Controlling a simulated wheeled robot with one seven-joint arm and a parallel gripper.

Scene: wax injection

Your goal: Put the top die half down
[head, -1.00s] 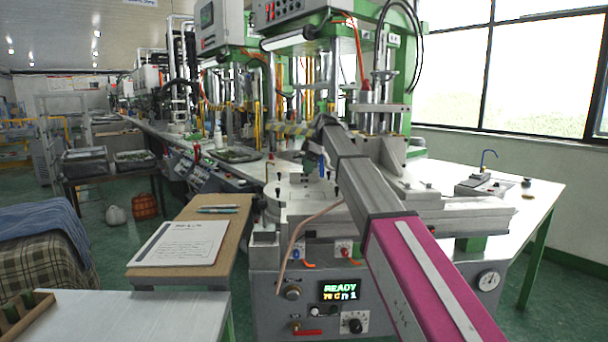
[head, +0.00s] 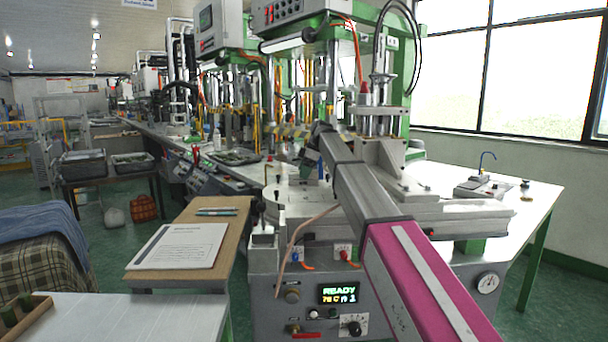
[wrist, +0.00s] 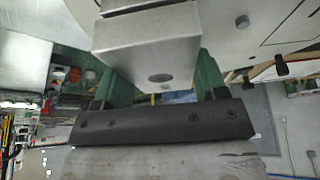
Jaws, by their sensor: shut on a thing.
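The top die half (wrist: 145,55) is a pale grey metal block with a round hole in its near face. It fills the upper middle of the wrist view. My gripper (wrist: 160,78) is shut on it, with a green finger on each side. In the head view, my gripper (head: 312,158) is at the far end of my arm, over the machine's work surface (head: 300,205). My arm partly hides it there, and the die half's outline is hard to make out. I cannot tell whether the block touches anything beneath it.
In the wrist view, black knobs (wrist: 280,66) stick out from a pale plate at upper right. The injection machine's columns (head: 378,115) rise behind my arm. A clipboard with paper (head: 180,245) lies left of the control box (head: 340,293). The bench (head: 535,200) at right is mostly clear.

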